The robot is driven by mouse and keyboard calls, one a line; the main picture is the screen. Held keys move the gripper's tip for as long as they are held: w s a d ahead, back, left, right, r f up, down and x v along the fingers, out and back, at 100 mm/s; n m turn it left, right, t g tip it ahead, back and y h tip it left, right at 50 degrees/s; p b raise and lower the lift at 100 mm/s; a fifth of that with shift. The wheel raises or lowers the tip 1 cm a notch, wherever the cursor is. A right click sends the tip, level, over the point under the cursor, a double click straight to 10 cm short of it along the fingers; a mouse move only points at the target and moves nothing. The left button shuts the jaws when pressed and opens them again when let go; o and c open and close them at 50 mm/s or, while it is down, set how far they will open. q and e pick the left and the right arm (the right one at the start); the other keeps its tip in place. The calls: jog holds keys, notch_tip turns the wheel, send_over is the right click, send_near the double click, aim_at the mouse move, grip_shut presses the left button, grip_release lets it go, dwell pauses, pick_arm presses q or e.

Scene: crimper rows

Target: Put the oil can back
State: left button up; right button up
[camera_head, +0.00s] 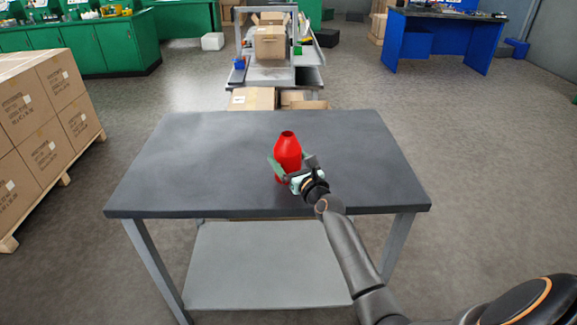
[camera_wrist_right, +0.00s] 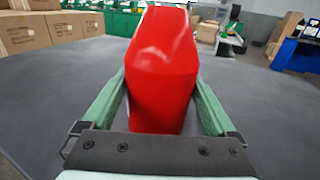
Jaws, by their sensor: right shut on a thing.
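The red oil can (camera_head: 288,151) is upright at the middle of the grey table (camera_head: 190,160), towards its near side. It fills the middle of the right wrist view (camera_wrist_right: 165,75). My right gripper (camera_head: 284,172) has its green fingers on both sides of the can and is shut on it; the fingers also show in the right wrist view (camera_wrist_right: 163,105). The can's base is partly hidden by the gripper, so I cannot tell whether it touches the tabletop. My left gripper is not in view.
The rest of the tabletop is bare. Behind it stand cardboard boxes (camera_head: 252,98) and a grey cart (camera_head: 285,75) with a box on it. Stacked cartons (camera_head: 45,115) on a pallet are at the left. A blue workbench (camera_head: 440,40) is at the back right, green cabinets (camera_head: 90,48) at the back left.

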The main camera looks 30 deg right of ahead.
jog(key=shift+r, duration=0.15)
jog(key=shift+f, duration=0.2)
jog(key=o, duration=1.3)
jog(key=shift+c, duration=0.2)
